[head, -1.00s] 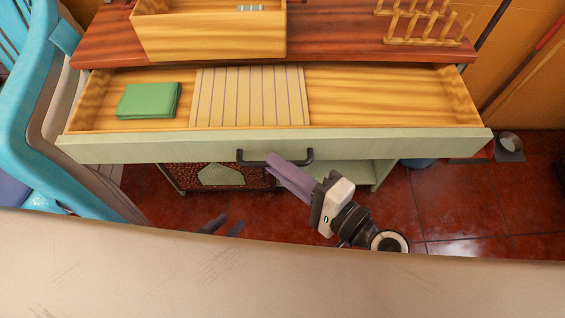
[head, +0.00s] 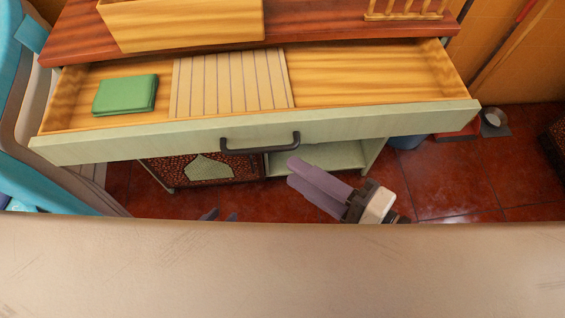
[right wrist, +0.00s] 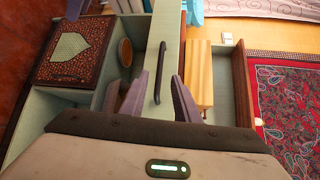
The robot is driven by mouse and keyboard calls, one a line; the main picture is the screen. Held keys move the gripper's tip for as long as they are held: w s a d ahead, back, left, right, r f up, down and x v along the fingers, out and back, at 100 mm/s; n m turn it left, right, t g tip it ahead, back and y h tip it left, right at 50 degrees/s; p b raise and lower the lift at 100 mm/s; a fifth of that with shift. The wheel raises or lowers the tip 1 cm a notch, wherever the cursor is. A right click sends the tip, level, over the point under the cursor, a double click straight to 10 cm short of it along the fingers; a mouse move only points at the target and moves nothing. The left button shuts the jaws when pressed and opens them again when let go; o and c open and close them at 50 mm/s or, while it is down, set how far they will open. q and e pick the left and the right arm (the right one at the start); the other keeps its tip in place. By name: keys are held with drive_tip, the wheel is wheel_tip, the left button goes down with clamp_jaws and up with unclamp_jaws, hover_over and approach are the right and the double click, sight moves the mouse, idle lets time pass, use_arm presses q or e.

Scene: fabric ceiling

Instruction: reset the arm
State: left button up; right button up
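My right gripper (head: 305,172) is in front of the pale green cabinet, just below the right end of the drawer's dark handle (head: 260,146). In the right wrist view my two purple fingers (right wrist: 155,97) are spread with nothing between them, and the handle (right wrist: 160,72) shows beyond them. The gripper appears clear of the handle. The drawer (head: 380,124) stands open.
A green folded cloth (head: 126,94) and a slatted board (head: 230,82) lie in the drawer. A wooden box (head: 185,25) and a rack (head: 405,10) stand on the cabinet top. A blue chair (head: 40,190) is at the left. Red tiled floor (head: 445,180) is open at the right.

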use_arm(q)
drive_tip(key=shift+w+f, duration=0.1)
drive_tip(key=shift+f, duration=0.1)
use_arm(e)
drive_tip(key=shift+v, duration=0.95)
drive_tip(key=shift+f, duration=0.1)
